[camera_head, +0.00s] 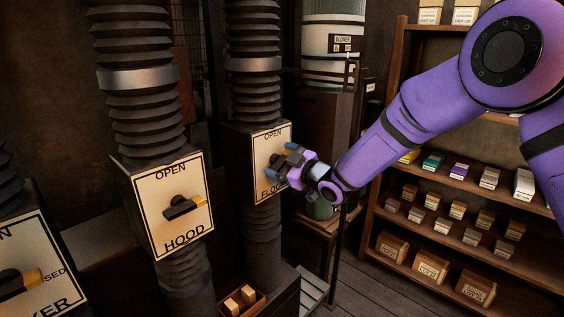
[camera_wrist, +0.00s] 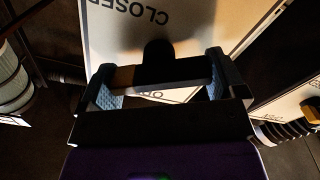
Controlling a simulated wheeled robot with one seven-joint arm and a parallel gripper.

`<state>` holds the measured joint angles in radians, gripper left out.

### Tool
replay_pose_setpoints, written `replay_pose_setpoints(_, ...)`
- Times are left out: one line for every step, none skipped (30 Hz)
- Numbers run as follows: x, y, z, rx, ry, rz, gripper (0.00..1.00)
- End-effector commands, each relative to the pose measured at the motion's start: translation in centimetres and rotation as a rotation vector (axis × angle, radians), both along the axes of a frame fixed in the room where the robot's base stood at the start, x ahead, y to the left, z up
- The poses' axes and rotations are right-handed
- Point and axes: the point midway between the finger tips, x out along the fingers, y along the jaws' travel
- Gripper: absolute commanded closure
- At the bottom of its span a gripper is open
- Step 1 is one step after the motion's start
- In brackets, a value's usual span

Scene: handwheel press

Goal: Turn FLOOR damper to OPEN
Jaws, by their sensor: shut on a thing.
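In the wrist view the plate (camera_wrist: 205,25) shows CLOSED upside down. The dark knob bar (camera_wrist: 170,73), with a tan left end, lies between my gripper's two blue-grey fingers (camera_wrist: 163,87), which are shut on it. In the head view I cannot tell the knob's angle.
The HOOD damper plate (camera_head: 165,225) with its knob (camera_head: 183,207) is to the left. Another damper plate (camera_head: 35,265) is cut off at the lower left. A shelf (camera_head: 455,180) of small boxes stands at the right. A small crate (camera_head: 240,302) sits below.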

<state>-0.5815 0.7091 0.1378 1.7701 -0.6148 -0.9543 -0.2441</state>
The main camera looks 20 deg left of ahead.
Motion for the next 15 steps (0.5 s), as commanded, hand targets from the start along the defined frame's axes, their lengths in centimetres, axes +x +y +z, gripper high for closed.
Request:
replay_pose_setpoints(-0.03, -0.02, -0.07, -0.017, -0.039, -0.001, 0.34)
replay_pose_setpoints(-0.04, -0.02, -0.07, -0.028, -0.066, -0.001, 0.34)
replay_pose_setpoints(-0.04, -0.02, -0.09, -0.043, -0.101, -0.001, 0.34)
replay_pose_setpoints(-0.06, -0.01, -0.10, -0.054, -0.127, -0.001, 0.34)
replay_pose_setpoints(-0.07, -0.02, -0.10, -0.065, -0.154, -0.001, 0.34)
replay_pose_setpoints(-0.08, 0.00, -0.13, -0.079, -0.189, -0.001, 0.34)
replay_pose_setpoints(-0.09, 0.00, -0.13, -0.091, -0.216, 0.000, 0.34)
replay_pose_setpoints(-0.11, 0.01, -0.14, -0.101, -0.242, 0.000, 0.34)
replay_pose_setpoints(-0.13, 0.02, -0.17, -0.116, -0.277, 0.000, 0.34)
replay_pose_setpoints(-0.14, 0.03, -0.18, -0.127, -0.303, 0.000, 0.34)
replay_pose_setpoints(-0.15, 0.03, -0.19, -0.138, -0.330, 0.000, 0.34)
replay_pose_setpoints(-0.16, 0.03, -0.21, -0.153, -0.365, 0.000, 0.34)
replay_pose_setpoints(-0.17, 0.04, -0.22, -0.163, -0.391, 0.000, 0.34)
replay_pose_setpoints(-0.18, 0.04, -0.24, -0.174, -0.418, 0.000, 0.34)
replay_pose_setpoints(-0.19, 0.05, -0.24, -0.189, -0.453, 0.000, 0.34)
